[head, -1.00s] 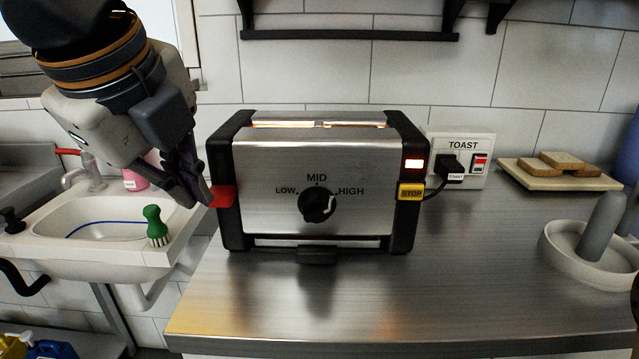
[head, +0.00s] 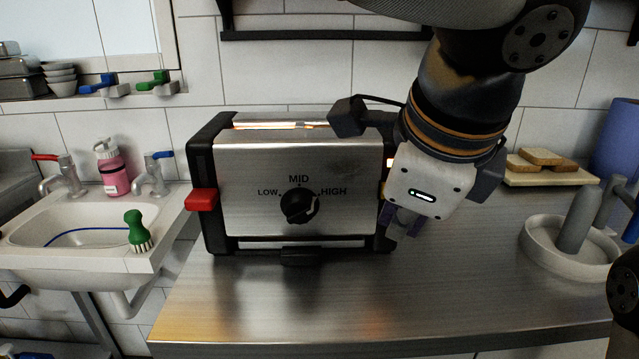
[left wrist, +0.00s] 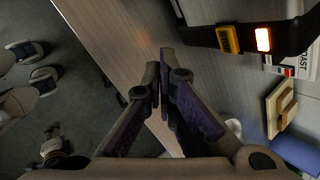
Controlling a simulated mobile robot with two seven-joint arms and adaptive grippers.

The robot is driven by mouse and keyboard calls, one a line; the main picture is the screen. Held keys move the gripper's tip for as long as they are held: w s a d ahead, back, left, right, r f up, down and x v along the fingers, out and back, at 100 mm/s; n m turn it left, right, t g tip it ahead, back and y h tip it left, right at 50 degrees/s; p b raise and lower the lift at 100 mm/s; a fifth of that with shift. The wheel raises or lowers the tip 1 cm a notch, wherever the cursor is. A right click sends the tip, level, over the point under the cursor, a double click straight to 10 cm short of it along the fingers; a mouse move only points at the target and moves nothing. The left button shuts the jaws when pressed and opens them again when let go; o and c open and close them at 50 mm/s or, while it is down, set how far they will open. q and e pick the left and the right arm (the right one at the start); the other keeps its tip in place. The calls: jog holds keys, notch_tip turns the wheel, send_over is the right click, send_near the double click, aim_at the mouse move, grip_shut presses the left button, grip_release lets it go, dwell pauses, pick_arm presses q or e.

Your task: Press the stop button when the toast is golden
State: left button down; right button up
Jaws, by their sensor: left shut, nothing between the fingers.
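The silver toaster (head: 250,165) stands on the steel counter, its top slots (head: 280,124) glowing orange. The bread inside is hidden, so its colour cannot be told. The red lever (head: 201,199) is on its left end and the dial (head: 299,205) on its front. My left gripper (head: 400,225) is shut and empty, in front of the toaster's right end, and hides the stop button in the head view. The left wrist view shows the yellow stop button (left wrist: 228,39) beside a lit indicator (left wrist: 263,40), apart from the shut fingertips (left wrist: 160,72). My right gripper is out of view.
A board with bread slices (head: 545,176) lies at the back right. A pale round holder (head: 570,252) with upright posts stands at the right. A sink (head: 80,235) with a green brush (head: 137,230) is at the left. The counter front (head: 350,310) is clear.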

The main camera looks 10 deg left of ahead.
pick_arm(q)
jog(key=d, duration=0.3)
jog(key=shift+w+d+f, duration=0.15)
jog(key=shift+w+f, duration=0.15)
jog(key=shift+w, duration=0.1)
jog(key=w+a, duration=0.1)
jog(key=w, duration=0.5)
jog(key=shift+a, duration=0.2)
dwell(3.4)
